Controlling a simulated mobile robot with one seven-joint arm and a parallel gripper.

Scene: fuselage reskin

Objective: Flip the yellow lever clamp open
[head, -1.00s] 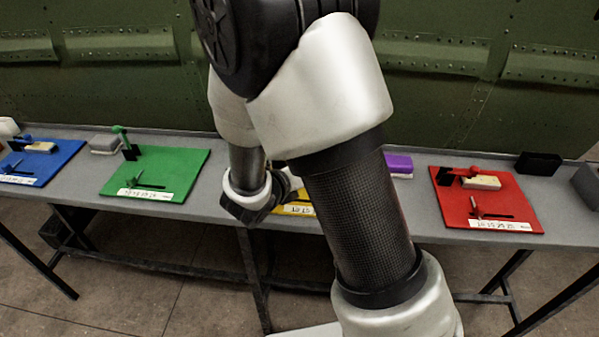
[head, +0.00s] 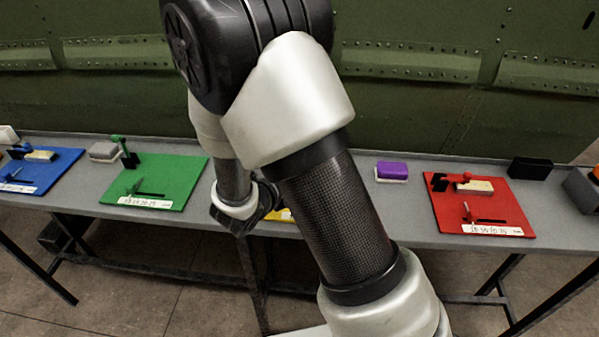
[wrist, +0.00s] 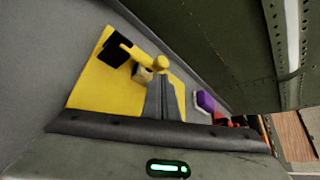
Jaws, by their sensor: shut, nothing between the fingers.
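The yellow lever clamp (wrist: 130,48) stands on a yellow board (wrist: 88,88) in the wrist view. Its yellow lever runs from a black mount (wrist: 116,50) toward a yellow knob (wrist: 160,62), with a small tan block (wrist: 142,75) below. My gripper (wrist: 163,82) is shut and empty, its fingertips near the knob end of the lever; I cannot tell whether they touch it. In the head view my arm hides the clamp, and only a sliver of the yellow board (head: 284,216) shows.
A green board (head: 160,178) and a blue board (head: 60,170) lie to the left on the grey bench. A purple block (head: 392,170) and a red board (head: 490,205) lie to the right. A green riveted wall (head: 450,110) rises behind the bench.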

